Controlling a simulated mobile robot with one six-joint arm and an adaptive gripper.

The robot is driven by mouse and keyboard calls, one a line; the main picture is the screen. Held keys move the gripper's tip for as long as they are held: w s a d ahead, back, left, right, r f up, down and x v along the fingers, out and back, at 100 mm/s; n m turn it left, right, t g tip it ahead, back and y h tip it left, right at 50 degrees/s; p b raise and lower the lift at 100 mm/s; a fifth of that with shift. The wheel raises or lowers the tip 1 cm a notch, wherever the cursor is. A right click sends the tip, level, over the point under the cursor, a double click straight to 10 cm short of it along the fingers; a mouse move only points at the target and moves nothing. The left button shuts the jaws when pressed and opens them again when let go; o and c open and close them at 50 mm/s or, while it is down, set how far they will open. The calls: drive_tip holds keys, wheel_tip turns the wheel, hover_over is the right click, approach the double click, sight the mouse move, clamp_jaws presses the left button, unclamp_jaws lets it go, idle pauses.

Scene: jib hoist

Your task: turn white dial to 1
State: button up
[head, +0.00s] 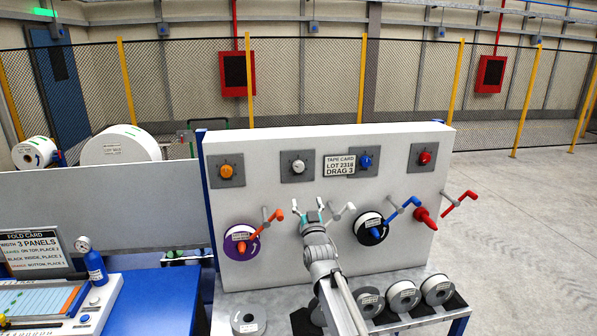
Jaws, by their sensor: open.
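The white dial (298,166) sits on a dark square plate in the upper part of the upright white panel (330,262), second from the left. Its pointer setting is too small to read. My gripper (308,206) is open and empty, in front of the panel and below the white dial in the picture. It appears apart from the dial. A light grey crank (346,210) shows just right of the fingers. My arm hides whatever lies behind it on the panel.
Orange (226,171), blue (366,162) and red (425,158) dials share the row. A tape card (339,165) hangs between the white and blue dials. Orange (273,214), blue (405,206) and red (460,203) cranks stick out below. Several tape rolls (403,297) stand on the bench below.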

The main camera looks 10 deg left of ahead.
sight(299, 169)
drive_tip(key=shift+w, duration=0.1)
drive_tip(key=p+x, duration=0.5)
drive_tip(key=x, duration=0.8)
drive_tip(key=shift+w+a, duration=0.1)
drive_tip(key=shift+w, duration=0.2)
drive_tip(key=c, duration=1.2)
drive_tip(key=shift+o, duration=0.2)
